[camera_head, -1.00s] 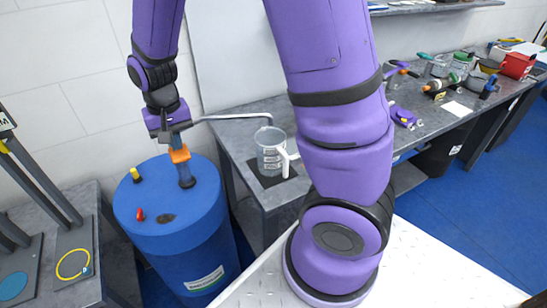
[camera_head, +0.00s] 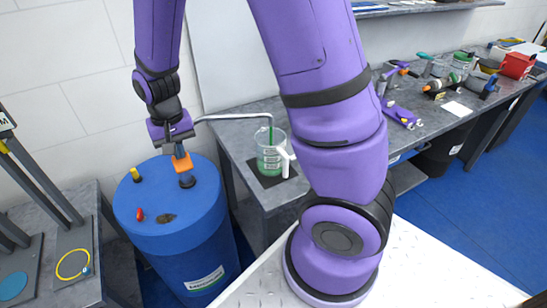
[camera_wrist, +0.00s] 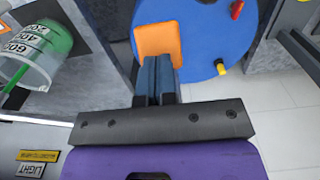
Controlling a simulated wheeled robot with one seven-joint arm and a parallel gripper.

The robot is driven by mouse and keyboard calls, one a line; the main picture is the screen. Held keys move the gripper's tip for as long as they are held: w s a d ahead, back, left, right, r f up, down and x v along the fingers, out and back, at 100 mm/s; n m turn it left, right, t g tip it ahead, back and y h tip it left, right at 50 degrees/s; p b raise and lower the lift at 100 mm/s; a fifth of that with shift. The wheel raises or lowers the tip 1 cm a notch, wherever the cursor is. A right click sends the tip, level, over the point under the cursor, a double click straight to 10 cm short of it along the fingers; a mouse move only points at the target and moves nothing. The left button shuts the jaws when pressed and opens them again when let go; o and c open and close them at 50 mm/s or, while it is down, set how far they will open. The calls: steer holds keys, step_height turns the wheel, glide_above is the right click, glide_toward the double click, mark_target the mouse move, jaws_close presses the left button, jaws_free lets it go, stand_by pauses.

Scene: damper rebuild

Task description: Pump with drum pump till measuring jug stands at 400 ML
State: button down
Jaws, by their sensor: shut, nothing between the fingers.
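The drum pump stands on the blue drum (camera_head: 170,215). Its orange top (camera_head: 182,163) is low, close above the drum lid, and its grey spout (camera_head: 235,117) reaches right over the measuring jug (camera_head: 271,160). A green stream falls from the spout into the jug, and green liquid lies in its lower part. In the wrist view the jug (camera_wrist: 35,45) shows marks including 400 and 600; I cannot tell the exact level. My gripper (camera_head: 178,147) is shut and empty, right above the orange top. The wrist view shows its fingers (camera_wrist: 157,75) against the orange top (camera_wrist: 158,42).
The jug stands on a dark mat at the near corner of the grey bench (camera_head: 235,150). Yellow (camera_head: 135,174) and red (camera_head: 140,215) fittings sit on the drum lid. Tools and containers crowd the bench's far right. A grey side table (camera_head: 90,280) stands left of the drum.

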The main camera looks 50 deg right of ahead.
steer(key=shift+r, duration=3.35)
steer(key=shift+f, duration=3.25)
steer(key=shift+r, duration=3.25)
steer(key=shift+f, duration=3.3)
